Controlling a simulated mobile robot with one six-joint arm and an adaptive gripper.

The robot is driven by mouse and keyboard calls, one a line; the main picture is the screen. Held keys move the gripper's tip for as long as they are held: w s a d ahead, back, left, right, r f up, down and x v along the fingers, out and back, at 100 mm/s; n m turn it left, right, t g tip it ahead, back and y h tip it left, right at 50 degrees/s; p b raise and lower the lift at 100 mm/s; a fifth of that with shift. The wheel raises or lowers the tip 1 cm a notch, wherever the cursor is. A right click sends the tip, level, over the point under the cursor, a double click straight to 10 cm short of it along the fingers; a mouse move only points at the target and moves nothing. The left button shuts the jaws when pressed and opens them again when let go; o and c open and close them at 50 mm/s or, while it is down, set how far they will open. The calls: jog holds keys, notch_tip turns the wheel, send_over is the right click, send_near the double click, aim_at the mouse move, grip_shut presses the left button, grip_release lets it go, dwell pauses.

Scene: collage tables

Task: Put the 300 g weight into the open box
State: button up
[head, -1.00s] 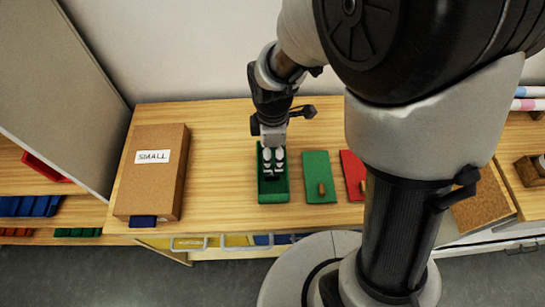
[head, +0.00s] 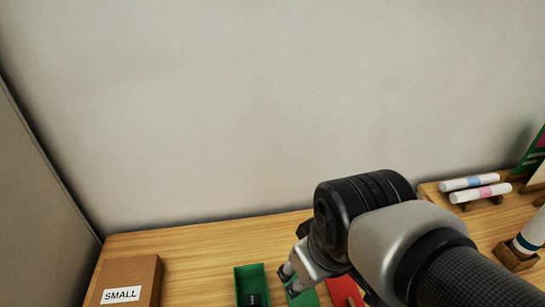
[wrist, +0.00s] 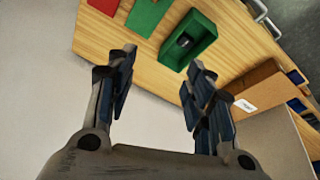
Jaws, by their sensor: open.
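The open green box (head: 239,283) stands on the wooden table at the bottom of the head view. It also shows in the wrist view (wrist: 203,33). A small dark weight (wrist: 185,41) lies inside it, and its top shows in the head view (head: 253,299). No marking on it can be read. My gripper (head: 290,278) is to the right of the box in the head view, raised above the table. In the wrist view its fingers (wrist: 162,60) are spread wide with nothing between them.
A brown box marked SMALL (head: 133,271) stands left of the green box. A green lid (wrist: 147,14) and a red lid (head: 338,284) lie to its right in the head view. White rolls (head: 475,182) rest on a stand at the far right. A grey panel borders the left.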

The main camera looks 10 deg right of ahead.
jog(key=s+m, duration=0.1)
jog(key=s+d+r+m, duration=0.1)
jog(key=s+m, duration=0.1)
jog(key=shift+s+d+r+m+t, duration=0.25)
jog(key=shift+s+r+m+t, duration=0.05)
jog(key=shift+t, duration=0.1)
